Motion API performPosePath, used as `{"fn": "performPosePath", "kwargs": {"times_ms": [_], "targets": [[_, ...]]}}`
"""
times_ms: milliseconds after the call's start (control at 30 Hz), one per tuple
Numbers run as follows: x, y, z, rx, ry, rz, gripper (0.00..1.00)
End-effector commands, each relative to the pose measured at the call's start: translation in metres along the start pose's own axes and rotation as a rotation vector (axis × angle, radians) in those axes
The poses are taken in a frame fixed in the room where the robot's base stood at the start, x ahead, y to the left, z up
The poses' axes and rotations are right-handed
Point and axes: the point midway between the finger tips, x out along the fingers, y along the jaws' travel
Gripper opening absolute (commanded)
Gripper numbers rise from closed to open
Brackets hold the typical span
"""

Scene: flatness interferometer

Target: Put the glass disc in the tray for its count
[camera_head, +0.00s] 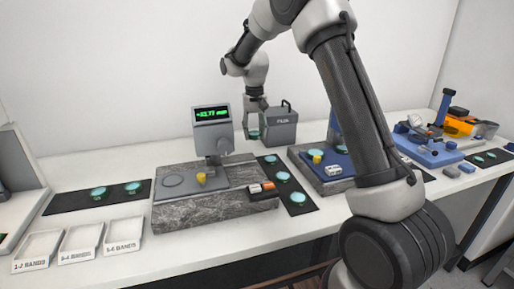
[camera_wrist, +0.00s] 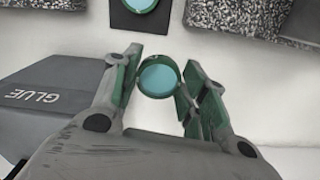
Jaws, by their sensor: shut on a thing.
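My gripper (camera_head: 253,123) is shut on a teal glass disc (camera_wrist: 158,77). In the wrist view the disc sits in a dark green rim between the fingers (camera_wrist: 160,85). In the head view they are in front of the grey box, above the back of the bench. Three white trays stand at the front left, labelled 1-2 BANDS (camera_head: 38,249), 3-4 BANDS (camera_head: 80,240) and 5-6 BANDS (camera_head: 123,235); the trays look empty. Any bands on the held disc are not readable.
A gauge with a green display (camera_head: 211,115) stands on a granite block (camera_head: 190,212). Dark mats with teal discs lie left (camera_head: 75,200) and right (camera_head: 299,208) of it. The grey box (camera_head: 283,127) is beside my gripper. Blue equipment (camera_head: 432,150) stands far right.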

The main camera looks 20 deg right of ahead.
Motion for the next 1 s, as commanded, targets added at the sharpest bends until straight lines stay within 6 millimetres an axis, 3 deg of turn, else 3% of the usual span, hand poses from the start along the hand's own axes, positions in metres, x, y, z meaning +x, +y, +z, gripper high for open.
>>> {"fn": "performPosePath", "kwargs": {"times_ms": [100,267,500,867,900,1000], "targets": [[0.02,0.0,0.0,0.0,-0.001,0.001,0.19],[0.031,0.0,0.0,0.0,-0.001,0.0,0.19],[0.063,0.0,0.0,0.0,-0.002,0.001,0.19],[0.068,0.0,0.0,0.0,0.0,0.0,0.19],[0.068,0.0,0.0,0.0,0.0,0.0,0.49],[0.068,0.0,0.0,0.0,0.0,0.0,0.65]]}}
